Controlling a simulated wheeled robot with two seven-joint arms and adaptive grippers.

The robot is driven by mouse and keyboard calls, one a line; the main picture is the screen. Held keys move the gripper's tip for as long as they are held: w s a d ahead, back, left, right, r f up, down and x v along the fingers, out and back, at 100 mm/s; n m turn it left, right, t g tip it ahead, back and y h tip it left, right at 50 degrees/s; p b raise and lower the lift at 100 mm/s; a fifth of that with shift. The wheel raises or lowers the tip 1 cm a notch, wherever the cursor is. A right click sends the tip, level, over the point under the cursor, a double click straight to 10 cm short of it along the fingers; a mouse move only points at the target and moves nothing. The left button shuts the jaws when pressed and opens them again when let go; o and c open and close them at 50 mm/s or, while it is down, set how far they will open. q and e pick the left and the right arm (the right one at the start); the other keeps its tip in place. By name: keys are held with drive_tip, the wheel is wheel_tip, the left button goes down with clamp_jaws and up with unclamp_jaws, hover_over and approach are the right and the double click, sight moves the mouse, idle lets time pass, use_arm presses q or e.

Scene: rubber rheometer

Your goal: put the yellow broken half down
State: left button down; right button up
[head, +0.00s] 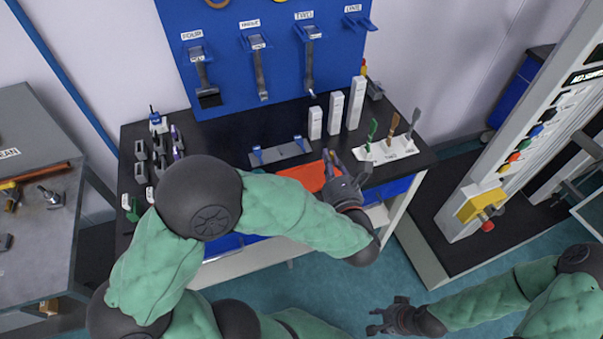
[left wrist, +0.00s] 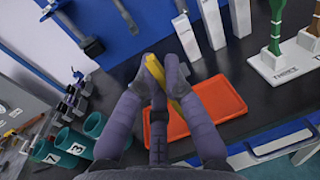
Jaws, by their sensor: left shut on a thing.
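The yellow broken half (left wrist: 153,68) is between the fingertips of my left gripper (left wrist: 161,72), which is shut on it. The fingers hide part of the piece. In the head view my left gripper (head: 342,172) is over the right part of an orange tray (head: 298,175) on the black bench. In the left wrist view the tray (left wrist: 222,100) lies behind and to the right of the fingers. I cannot tell the height of the piece above the bench. My right gripper (head: 378,320) is open and empty, low over the floor, away from the bench.
White upright boxes (head: 335,112) and a white holder with coloured-handled tools (head: 388,150) stand beyond the tray. A grey plate with blue parts (head: 280,153) lies left of them. Numbered green cups (left wrist: 70,143) stand at left. A blue tool board (head: 265,50) rises behind.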

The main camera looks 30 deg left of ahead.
use_arm(q)
drive_tip(key=a+f+b, duration=0.1)
drive_tip(key=a+f, duration=0.2)
drive_tip(key=a, duration=0.1)
drive_tip(key=a+f+b, duration=0.1)
drive_tip(key=a+f, duration=0.3)
drive_tip(key=shift+b, duration=0.3)
drive_tip(key=shift+a+f, duration=0.2)
drive_tip(key=shift+f, duration=0.1)
drive_tip(key=shift+w+f+b, duration=0.1)
drive_tip(key=shift+f+b, duration=0.75)
drive_tip(key=shift+f, duration=0.75)
drive_tip(key=shift+r, duration=0.1)
